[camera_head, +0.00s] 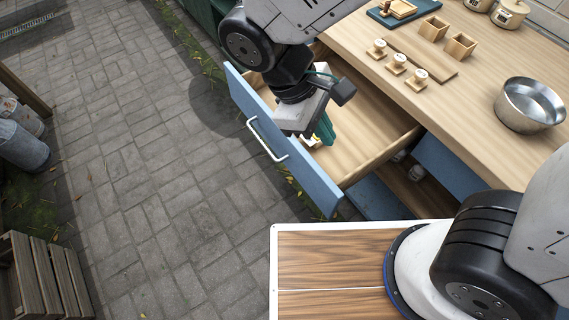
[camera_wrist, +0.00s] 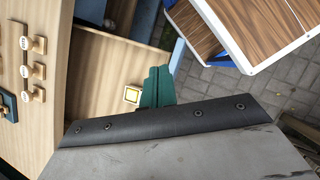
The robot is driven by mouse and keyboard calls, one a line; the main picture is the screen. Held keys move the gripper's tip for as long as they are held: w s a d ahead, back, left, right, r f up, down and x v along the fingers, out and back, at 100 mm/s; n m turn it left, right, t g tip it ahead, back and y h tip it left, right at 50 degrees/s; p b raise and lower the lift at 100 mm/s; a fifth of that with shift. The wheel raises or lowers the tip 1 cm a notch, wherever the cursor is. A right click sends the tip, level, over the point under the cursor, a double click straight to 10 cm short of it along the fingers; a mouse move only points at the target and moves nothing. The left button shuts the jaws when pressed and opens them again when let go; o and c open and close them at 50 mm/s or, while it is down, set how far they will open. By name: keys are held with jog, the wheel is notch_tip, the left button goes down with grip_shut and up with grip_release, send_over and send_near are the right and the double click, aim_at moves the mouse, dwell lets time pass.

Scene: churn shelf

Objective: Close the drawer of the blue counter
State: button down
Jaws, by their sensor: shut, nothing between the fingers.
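The blue counter's drawer (camera_head: 365,160) stands pulled out in the head view, with a blue front panel (camera_head: 315,180) and a white bar handle (camera_head: 262,142). Its wooden inside also shows in the wrist view (camera_wrist: 105,75). My gripper (camera_head: 325,132) is over the open drawer, behind the front panel, with its green fingers pointing down; I cannot tell whether they touch anything. The fingers also show in the wrist view (camera_wrist: 157,85), shut and empty. A small white and yellow block (camera_wrist: 132,95) lies in the drawer beside the fingers. The blue counter's wooden top (camera_head: 455,105) is at the right.
On the counter top are a metal bowl (camera_head: 529,105), several small stamps, two wooden boxes (camera_head: 460,46) and jars (camera_head: 509,13). A wooden crate (camera_head: 42,275) and metal cans (camera_head: 22,145) stand at the left. The paving (camera_head: 140,160) before the drawer is clear.

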jog(key=s+a+f+n+t+h, duration=0.3)
jog(key=a+f+n+t, duration=0.2)
jog(key=a+f+n, duration=0.6)
jog(key=n+t+y, duration=0.1)
send_near(294, 166)
jog(key=s+a+f+x, duration=0.1)
jog(key=x, duration=0.4)
jog(key=shift+w+d+r, duration=0.1)
jog(key=shift+w+d, duration=0.5)
jog(key=shift+d, duration=0.1)
